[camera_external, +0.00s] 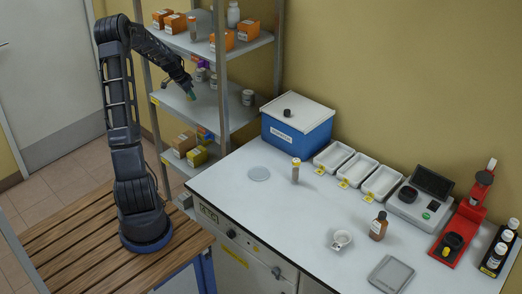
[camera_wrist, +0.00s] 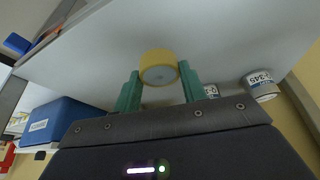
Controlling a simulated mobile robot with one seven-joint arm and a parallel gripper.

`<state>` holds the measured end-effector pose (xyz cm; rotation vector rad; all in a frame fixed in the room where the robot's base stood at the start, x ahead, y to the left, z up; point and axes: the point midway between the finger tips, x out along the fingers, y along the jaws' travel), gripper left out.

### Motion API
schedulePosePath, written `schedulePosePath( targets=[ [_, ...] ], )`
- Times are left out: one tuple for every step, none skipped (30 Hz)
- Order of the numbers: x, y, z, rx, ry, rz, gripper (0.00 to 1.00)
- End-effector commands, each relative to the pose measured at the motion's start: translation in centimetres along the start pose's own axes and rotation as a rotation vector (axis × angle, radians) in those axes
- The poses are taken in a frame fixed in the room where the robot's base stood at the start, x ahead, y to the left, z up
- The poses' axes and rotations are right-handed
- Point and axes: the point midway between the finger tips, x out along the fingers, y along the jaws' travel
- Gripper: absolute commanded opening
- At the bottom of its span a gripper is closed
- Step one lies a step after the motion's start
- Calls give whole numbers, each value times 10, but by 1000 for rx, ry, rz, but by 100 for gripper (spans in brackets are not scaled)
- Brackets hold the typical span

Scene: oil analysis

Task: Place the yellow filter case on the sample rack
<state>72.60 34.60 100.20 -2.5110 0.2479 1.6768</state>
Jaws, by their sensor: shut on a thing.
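A short round yellow case with a grey end face, the yellow filter case (camera_wrist: 156,57), sits between the green fingers of my gripper (camera_wrist: 158,82) in the wrist view. The fingers are shut on its sides. In the external view my gripper (camera_external: 191,94) is at the middle shelf (camera_external: 180,104) of the metal shelving; the case is too small to make out there. A black rack (camera_external: 493,262) holding white-capped bottles stands at the far right of the bench. I cannot tell whether this or the shelving is the sample rack.
Small labelled jars (camera_external: 248,97) stand on the middle shelf; one shows close to the right of my gripper in the wrist view (camera_wrist: 260,88). A shelf post (camera_external: 221,80) stands nearby. A blue box (camera_external: 297,125), white trays (camera_external: 333,155) and a brown bottle (camera_external: 378,227) are on the bench.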

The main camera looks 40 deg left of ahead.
Motion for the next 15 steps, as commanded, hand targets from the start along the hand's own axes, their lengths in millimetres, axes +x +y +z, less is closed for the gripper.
schedulePosePath(
  targets=[
    [4,0,2,0,-1,2,20],
    [8,0,3,0,-1,2,20],
    [12,0,5,-1,-1,2,20],
    [16,0,7,-1,-1,2,20],
    [20,1,8,-1,-1,2,20],
    [25,1,10,-1,-1,2,20],
    [28,1,12,-1,-1,2,20],
    [31,0,13,-1,-1,1,20],
    [35,1,15,-1,-1,1,20],
    [38,1,16,-2,-1,1,20],
    [39,1,16,-2,-1,1,20],
    [41,1,17,-2,-1,1,20],
    [41,1,17,-1,-1,0,20],
    [41,1,17,-1,0,0,20],
    [41,1,17,-1,0,-1,20]
  ],
)
